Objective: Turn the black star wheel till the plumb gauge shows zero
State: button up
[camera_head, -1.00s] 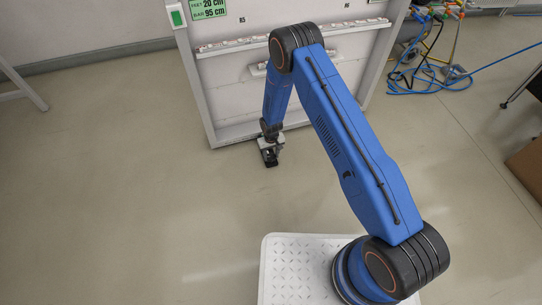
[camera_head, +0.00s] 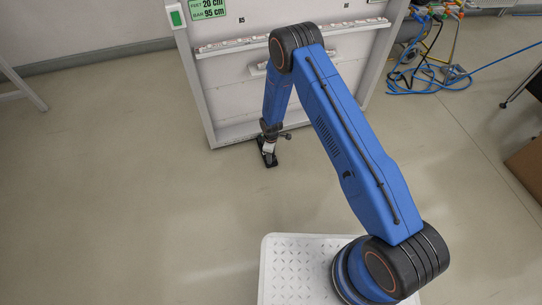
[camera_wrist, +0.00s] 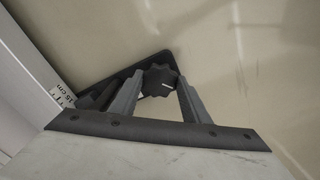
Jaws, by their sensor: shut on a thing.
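The black star wheel (camera_wrist: 160,79) shows in the wrist view with a short white mark on its top. It sits above a black foot plate (camera_wrist: 141,67) at the frame's bottom corner. My gripper (camera_wrist: 161,77) has its two grey fingers on opposite sides of the wheel, shut on it. In the head view my gripper (camera_head: 268,151) is low over the black foot (camera_head: 270,162), near the floor; the wheel cannot be made out there. I cannot make out the plumb gauge in either view.
The white lightbox frame (camera_head: 198,88) stands behind my gripper, with a green and white label (camera_head: 206,9). A small "15 cm" tag (camera_wrist: 63,97) is left of the fingers. Blue hoses (camera_head: 430,83) lie far right. The floor (camera_head: 120,180) at left is clear.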

jog(key=shift+n, duration=1.7)
jog(key=o, duration=1)
jog(key=shift+o, duration=0.2)
notch_tip(320, 180, up, 17)
jog(key=shift+r, duration=0.2)
